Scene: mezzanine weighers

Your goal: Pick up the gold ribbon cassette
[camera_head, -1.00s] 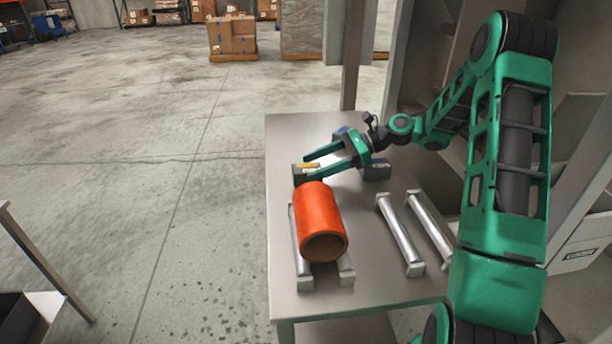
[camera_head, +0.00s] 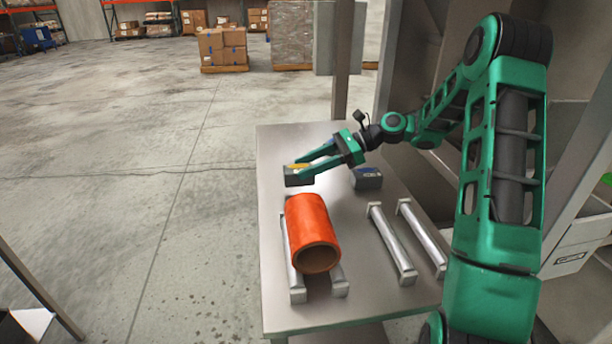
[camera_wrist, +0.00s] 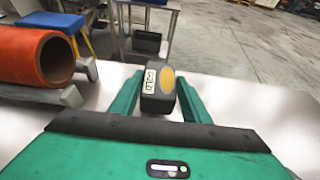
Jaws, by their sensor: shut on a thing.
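The gold ribbon cassette (camera_head: 299,179) is a small dark box with a yellow patch, near the far left edge of the metal table. In the wrist view, the cassette (camera_wrist: 158,104) shows a yellow oval and a white label that reads GOLD. My gripper (camera_head: 301,169) reaches over it from the right with its green fingers. In the wrist view the fingers stand on both sides of the cassette, and my gripper (camera_wrist: 159,92) is shut on it. I cannot tell whether the cassette is clear of the tabletop.
A second dark cassette with a blue label (camera_head: 368,178) sits to the right, behind my gripper. An orange roll (camera_head: 313,222) lies on a metal cradle in front. An empty cradle (camera_head: 392,243) stands to its right. The table (camera_head: 350,308) is bare between them.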

